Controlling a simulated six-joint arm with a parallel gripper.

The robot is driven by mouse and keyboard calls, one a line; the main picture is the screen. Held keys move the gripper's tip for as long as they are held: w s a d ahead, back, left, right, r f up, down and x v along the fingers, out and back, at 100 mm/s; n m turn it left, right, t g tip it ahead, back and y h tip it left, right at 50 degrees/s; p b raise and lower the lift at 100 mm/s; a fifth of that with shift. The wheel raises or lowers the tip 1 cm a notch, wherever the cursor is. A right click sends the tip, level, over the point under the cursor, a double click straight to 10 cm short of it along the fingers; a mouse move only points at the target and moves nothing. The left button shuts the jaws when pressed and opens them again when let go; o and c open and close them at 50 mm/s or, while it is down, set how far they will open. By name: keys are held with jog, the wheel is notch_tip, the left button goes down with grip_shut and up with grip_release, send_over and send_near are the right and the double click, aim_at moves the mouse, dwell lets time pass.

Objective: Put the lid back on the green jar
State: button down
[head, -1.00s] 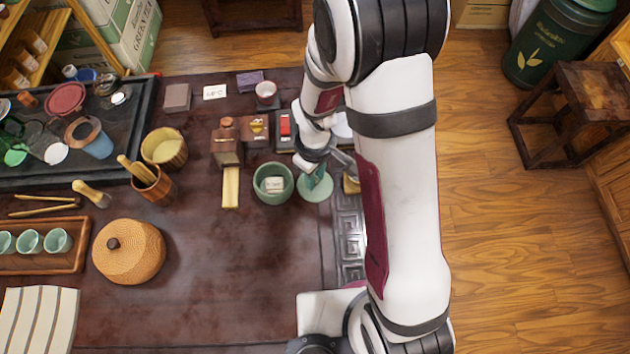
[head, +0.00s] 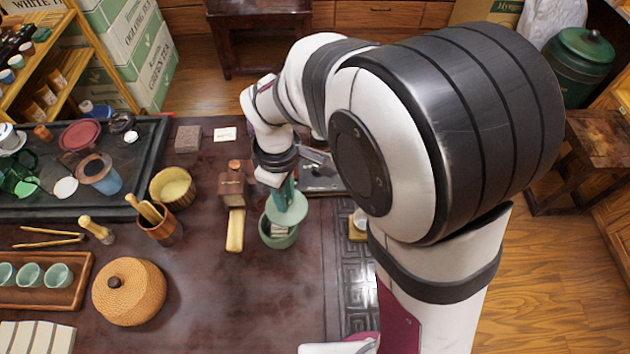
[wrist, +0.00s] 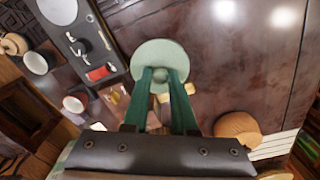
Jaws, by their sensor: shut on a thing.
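The green jar (head: 272,240) stands on the dark table in the head view. A pale label or paper shows inside its mouth. The round pale green lid (head: 290,213) is held above the jar and covers the far part of its opening from this viewpoint. I cannot tell the exact gap between them. My gripper (head: 285,193) is shut on the lid's knob. In the wrist view, the green fingers of my gripper (wrist: 160,78) close on the knob, and the lid (wrist: 158,53) spreads beyond them. The jar is not clearly seen there.
A wooden block stand (head: 231,187) and a yellow bar (head: 235,231) lie just left of the jar. A wooden cup of tools (head: 158,220) and a woven lidded basket (head: 129,293) stand farther left. The table's front middle is clear.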

aim_at(274, 208)
jog(key=shift+s+a+r+n, duration=0.15)
jog(key=shift+a+n, duration=0.15)
jog(key=shift+a, duration=0.2)
jog(key=shift+a+r+n, duration=0.1)
jog(key=shift+a+n, duration=0.2)
jog(key=shift+a, duration=0.15)
jog(key=shift+a+f, duration=0.15)
jog(key=shift+a, duration=0.1)
jog(key=shift+f, duration=3)
jog(key=shift+f, duration=0.15)
jog(key=shift+c, duration=0.8)
grip_release()
